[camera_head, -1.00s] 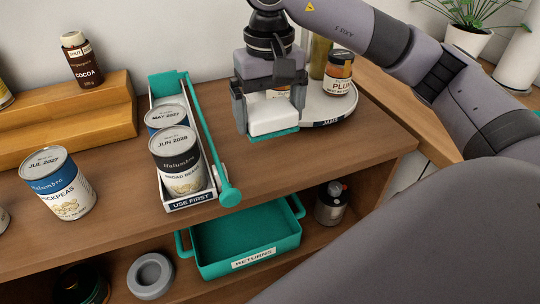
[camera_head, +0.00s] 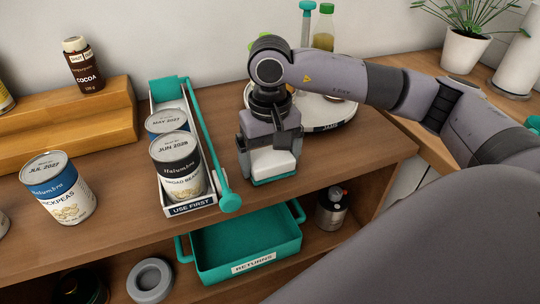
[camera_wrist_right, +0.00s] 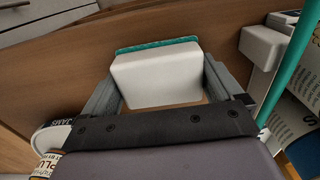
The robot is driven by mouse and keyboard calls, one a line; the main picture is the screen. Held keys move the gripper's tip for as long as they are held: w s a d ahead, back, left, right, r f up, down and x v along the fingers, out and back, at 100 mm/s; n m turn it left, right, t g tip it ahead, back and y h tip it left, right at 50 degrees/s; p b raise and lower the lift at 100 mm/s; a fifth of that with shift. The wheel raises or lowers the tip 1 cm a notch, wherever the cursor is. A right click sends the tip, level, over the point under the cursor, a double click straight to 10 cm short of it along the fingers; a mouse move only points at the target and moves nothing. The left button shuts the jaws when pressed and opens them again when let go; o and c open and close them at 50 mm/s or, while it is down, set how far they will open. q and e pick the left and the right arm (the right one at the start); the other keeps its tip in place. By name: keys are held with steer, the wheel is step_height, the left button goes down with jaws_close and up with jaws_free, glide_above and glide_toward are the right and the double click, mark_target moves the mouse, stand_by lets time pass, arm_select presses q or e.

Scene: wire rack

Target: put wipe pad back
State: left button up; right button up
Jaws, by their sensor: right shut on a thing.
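The wipe pad (camera_head: 272,164) is a white block with a teal underside. It is between the fingers of my right gripper (camera_head: 268,160), above or on the upper wooden shelf near its front edge; I cannot tell whether it touches the wood. In the right wrist view, the pad (camera_wrist_right: 158,76) sits between the two grey fingers (camera_wrist_right: 160,88), its teal edge pointing away from the wrist. The gripper is shut on it. My left gripper is not in view.
The white "USE FIRST" can rack (camera_head: 190,207) with its teal rail stands just left of the gripper. The round "JAMS" turntable (camera_head: 338,114) is behind right. The teal "RETURNS" tray (camera_head: 245,245) is on the shelf below. The upper shelf right of the gripper is clear.

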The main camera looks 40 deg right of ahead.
mark_target(270, 155)
steer(key=o, duration=0.8)
steer(key=shift+f, duration=0.15)
steer(key=shift+c, duration=0.2)
steer(key=shift+r, duration=0.25)
step_height(270, 155, up, 12)
steer(key=shift+f, duration=0.1)
